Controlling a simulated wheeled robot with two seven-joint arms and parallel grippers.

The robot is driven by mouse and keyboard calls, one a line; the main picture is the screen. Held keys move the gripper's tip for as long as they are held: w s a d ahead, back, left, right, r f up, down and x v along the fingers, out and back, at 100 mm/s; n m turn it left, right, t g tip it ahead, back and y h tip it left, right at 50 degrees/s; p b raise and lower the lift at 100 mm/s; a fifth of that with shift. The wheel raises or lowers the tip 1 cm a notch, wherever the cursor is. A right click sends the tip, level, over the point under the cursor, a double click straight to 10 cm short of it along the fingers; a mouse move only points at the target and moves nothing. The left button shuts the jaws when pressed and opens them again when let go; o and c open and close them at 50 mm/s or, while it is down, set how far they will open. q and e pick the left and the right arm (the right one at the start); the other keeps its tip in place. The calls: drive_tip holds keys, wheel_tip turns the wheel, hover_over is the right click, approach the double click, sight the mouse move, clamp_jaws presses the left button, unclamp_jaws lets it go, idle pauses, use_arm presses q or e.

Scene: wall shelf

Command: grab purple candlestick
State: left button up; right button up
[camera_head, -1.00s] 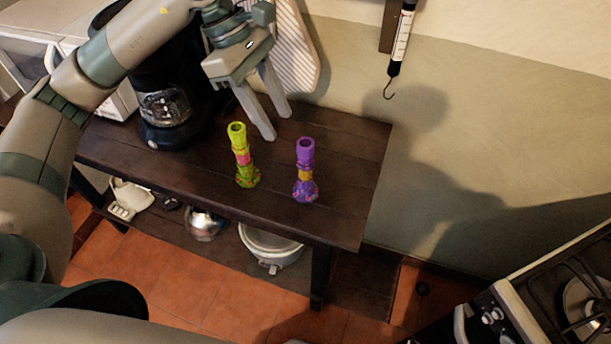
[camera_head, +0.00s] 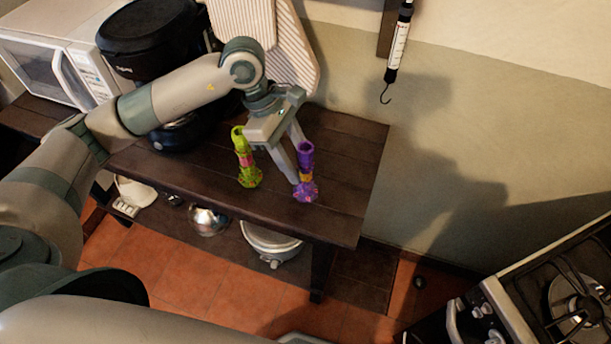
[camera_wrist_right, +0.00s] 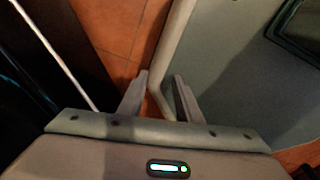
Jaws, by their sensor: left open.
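The purple candlestick (camera_head: 306,187), with an orange band at its middle, stands upright on the dark wooden table (camera_head: 345,190). A green candlestick (camera_head: 248,175) with a pink band stands to its left. My left gripper (camera_head: 298,165) is open, low over the table and just behind the purple candlestick. One finger shows between the two candlesticks; the other is partly hidden behind the purple one. I cannot tell whether they touch it. My right gripper (camera_wrist_right: 161,88) shows in the right wrist view, fingers apart and empty, above the tiled floor, away from the candlesticks.
Striped cloths hang behind the table. A pot (camera_head: 268,243) and a metal bowl (camera_head: 207,220) sit on the lower shelf. A stove (camera_head: 540,300) is at lower right. The table's right end is clear.

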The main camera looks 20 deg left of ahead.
sight(306, 174)
use_arm(q)
drive_tip(key=shift+w+d+f+p, duration=0.1)
drive_tip(key=shift+d+f+p, duration=0.05)
drive_tip(key=shift+f+p, duration=0.25)
drive_tip(key=p+x, duration=0.1)
drive_tip(key=x, duration=0.1)
drive_tip(key=p+x, duration=0.1)
drive_tip(key=shift+w+d+f, duration=0.1)
drive_tip(key=shift+w+f, duration=0.1)
drive_tip(key=shift+f, duration=0.15)
drive_tip(key=shift+d+f, duration=0.1)
drive_tip(key=shift+f, duration=0.2)
drive_tip(key=shift+c, duration=0.2)
clamp_jaws()
